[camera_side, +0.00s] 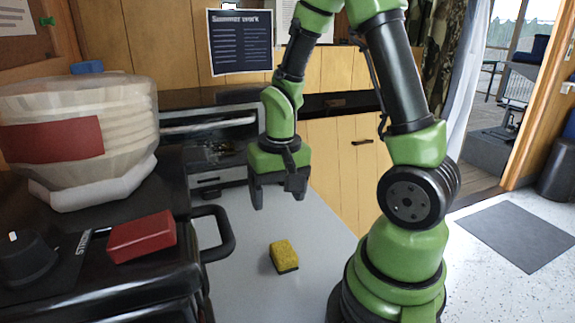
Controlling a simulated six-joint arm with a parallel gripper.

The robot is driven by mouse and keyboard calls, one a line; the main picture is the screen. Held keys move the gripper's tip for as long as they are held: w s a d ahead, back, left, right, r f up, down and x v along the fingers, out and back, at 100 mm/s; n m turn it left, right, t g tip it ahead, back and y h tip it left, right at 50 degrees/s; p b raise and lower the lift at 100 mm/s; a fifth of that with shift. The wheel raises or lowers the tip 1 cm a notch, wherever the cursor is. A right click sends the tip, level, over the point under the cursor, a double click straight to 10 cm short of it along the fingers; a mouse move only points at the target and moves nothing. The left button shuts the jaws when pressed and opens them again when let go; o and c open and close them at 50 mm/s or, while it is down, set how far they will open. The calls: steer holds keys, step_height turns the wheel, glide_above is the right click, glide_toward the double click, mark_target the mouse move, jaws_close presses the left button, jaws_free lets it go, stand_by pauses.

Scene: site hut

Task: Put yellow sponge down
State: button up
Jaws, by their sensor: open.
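The yellow sponge (284,254) is a small block with a dark underside. It lies on the grey work surface (325,240), left of my arm's base. My gripper (278,197) is open and empty, with its fingers pointing down. It hangs above the surface and appears in the picture above the sponge, clear of it. Nothing hides the sponge in this view.
A black case or appliance with a handle (222,236) stands at the left, with a red block (142,237) on it. A large pale container with a red label (75,135) stands behind. The grey surface around the sponge is clear.

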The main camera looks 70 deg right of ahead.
steer(key=s+a+r+n+t+y, duration=0.1)
steer(key=s+a+r+n+t, duration=0.1)
steer(key=a+r, duration=0.3)
steer(key=s+a+r+n+t+y, duration=0.1)
steer(key=s+a+r+t, duration=0.3)
steer(key=r, duration=0.7)
steer(key=shift+s+a+n, duration=0.5)
steer(key=shift+n, duration=0.3)
steer(key=shift+r, duration=0.1)
steer(key=shift+o, duration=0.4)
steer(key=shift+w+d, duration=0.1)
